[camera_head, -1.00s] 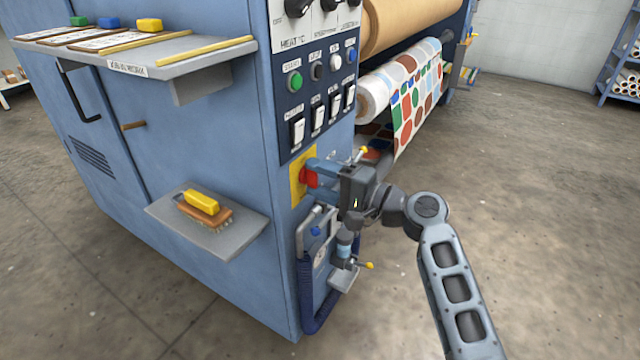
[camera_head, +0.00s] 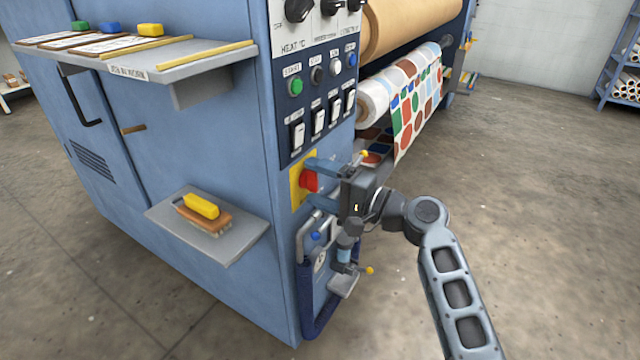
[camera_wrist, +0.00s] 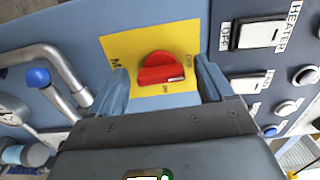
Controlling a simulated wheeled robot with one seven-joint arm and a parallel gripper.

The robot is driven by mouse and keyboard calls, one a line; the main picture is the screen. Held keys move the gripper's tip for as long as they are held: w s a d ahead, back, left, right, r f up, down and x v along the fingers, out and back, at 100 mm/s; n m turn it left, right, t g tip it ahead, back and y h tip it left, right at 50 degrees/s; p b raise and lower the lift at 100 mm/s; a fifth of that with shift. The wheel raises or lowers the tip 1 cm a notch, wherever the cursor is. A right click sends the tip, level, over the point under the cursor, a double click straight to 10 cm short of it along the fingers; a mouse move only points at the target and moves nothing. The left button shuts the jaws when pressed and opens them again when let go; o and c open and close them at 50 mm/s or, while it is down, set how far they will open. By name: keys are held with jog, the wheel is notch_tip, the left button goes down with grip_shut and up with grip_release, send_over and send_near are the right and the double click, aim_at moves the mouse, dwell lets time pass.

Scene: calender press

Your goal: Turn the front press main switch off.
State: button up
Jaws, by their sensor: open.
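The main switch is a red rotary knob (camera_head: 309,181) on a yellow plate (camera_head: 296,186), low on the press's front corner. In the wrist view the knob (camera_wrist: 158,68) lies with its bar crosswise and a pale mark near its right end. The small labels on the yellow plate (camera_wrist: 118,46) are too small to read surely. My gripper (camera_head: 312,183) is open, with one finger on either side of the knob. In the wrist view, gaps show between the knob and both fingers of my gripper (camera_wrist: 162,84).
White rocker switches (camera_head: 318,121) and round buttons (camera_head: 295,86) sit above the plate. A bent grey pipe (camera_wrist: 60,75) with a blue knob (camera_wrist: 38,77) is close beside the left finger. A small shelf (camera_head: 238,244) holds a brush (camera_head: 203,220). Open floor lies right of the press.

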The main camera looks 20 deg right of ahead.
jog(key=p+v, duration=0.1)
jog(key=v, duration=0.6)
jog(key=shift+s+d, duration=0.25)
jog(key=shift+s, duration=0.05)
